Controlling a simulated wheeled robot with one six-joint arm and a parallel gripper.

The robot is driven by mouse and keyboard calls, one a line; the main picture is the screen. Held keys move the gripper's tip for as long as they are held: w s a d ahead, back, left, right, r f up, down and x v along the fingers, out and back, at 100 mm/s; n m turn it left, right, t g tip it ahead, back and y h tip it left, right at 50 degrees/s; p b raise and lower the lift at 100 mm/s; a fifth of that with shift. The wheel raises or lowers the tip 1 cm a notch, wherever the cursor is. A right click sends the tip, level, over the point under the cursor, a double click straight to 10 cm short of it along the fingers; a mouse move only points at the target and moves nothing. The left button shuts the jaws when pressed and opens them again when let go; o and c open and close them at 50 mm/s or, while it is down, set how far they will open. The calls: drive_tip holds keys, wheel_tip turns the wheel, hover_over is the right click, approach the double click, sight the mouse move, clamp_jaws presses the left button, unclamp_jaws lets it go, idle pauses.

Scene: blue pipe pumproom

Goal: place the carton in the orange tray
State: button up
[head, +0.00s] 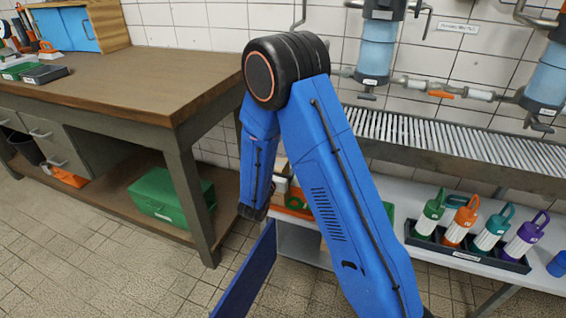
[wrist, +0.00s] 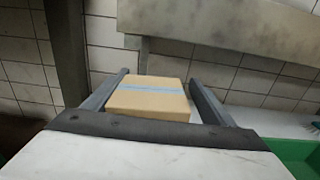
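The carton (wrist: 150,100) is a small tan box with a pale blue tape stripe across its top. An orange surface (head: 292,211), probably the orange tray, shows partly behind my arm on the light bench; the arm covers the rest.
A black rack of several coloured-cap bottles (head: 470,230) stands on the bench (head: 440,262) at right, with a blue cup (head: 557,264) beside it. A green container (wrist: 292,152) lies at lower right in the wrist view. A wooden workbench (head: 130,72) stands at left; tiled floor lies between.

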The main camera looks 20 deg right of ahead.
drive_tip(key=v, duration=1.1)
drive_tip(key=shift+s+a, duration=0.15)
drive_tip(key=shift+s, duration=0.1)
drive_tip(key=shift+f, duration=0.1)
